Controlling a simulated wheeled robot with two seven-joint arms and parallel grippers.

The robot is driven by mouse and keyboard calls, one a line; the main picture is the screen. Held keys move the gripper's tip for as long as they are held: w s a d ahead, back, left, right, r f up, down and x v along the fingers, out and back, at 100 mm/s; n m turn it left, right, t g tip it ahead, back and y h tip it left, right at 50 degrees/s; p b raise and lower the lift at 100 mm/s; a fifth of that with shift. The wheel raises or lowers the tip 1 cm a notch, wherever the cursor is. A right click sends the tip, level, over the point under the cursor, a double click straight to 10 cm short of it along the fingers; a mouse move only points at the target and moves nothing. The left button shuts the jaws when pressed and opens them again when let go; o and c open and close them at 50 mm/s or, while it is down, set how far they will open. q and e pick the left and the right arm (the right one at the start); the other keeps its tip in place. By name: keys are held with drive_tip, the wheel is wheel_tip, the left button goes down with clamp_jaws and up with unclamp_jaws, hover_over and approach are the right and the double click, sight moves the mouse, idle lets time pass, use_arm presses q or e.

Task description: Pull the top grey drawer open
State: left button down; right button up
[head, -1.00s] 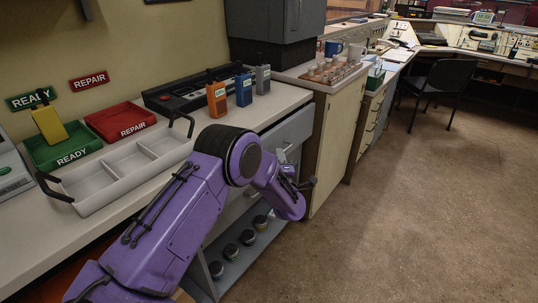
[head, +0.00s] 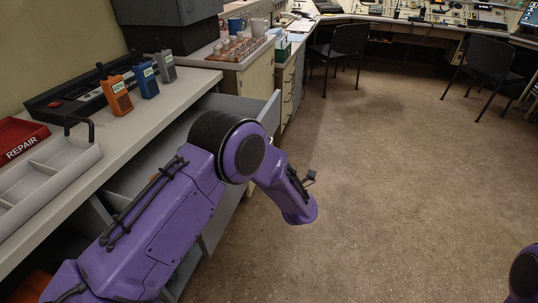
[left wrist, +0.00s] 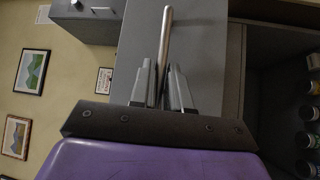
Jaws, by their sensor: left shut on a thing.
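The top grey drawer (head: 269,119) stands pulled out from under the counter in the head view, with part of its inside showing behind my left arm. In the left wrist view its grey front (left wrist: 208,55) fills the middle. A thin metal bar handle (left wrist: 167,35) runs out from between the fingers of my left gripper (left wrist: 164,85), which is shut on it. In the head view my left forearm hides the handle and the fingers. My right gripper is out of view; only a purple part of my right arm shows at the lower right.
The counter above holds a grey divided tray (head: 45,180), a red REPAIR tray (head: 20,140) and orange (head: 118,96), blue (head: 146,80) and grey radios (head: 166,66). In the left wrist view, open shelving with jars (left wrist: 309,113) is at the right. The floor beside the drawer is clear.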

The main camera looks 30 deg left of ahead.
use_arm(q)
drive_tip(key=shift+d+f, duration=0.1)
drive_tip(key=shift+d, duration=0.45)
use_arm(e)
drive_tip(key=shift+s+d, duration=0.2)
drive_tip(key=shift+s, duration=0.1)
use_arm(q)
drive_tip(key=c, duration=1.2)
unclamp_jaws()
drive_tip(key=shift+o, duration=0.2)
drive_tip(key=b+v, duration=0.1)
drive_tip(key=v, duration=0.9)
drive_tip(key=shift+d, duration=0.2)
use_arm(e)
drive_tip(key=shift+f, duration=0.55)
use_arm(q)
drive_tip(key=shift+s, duration=0.1)
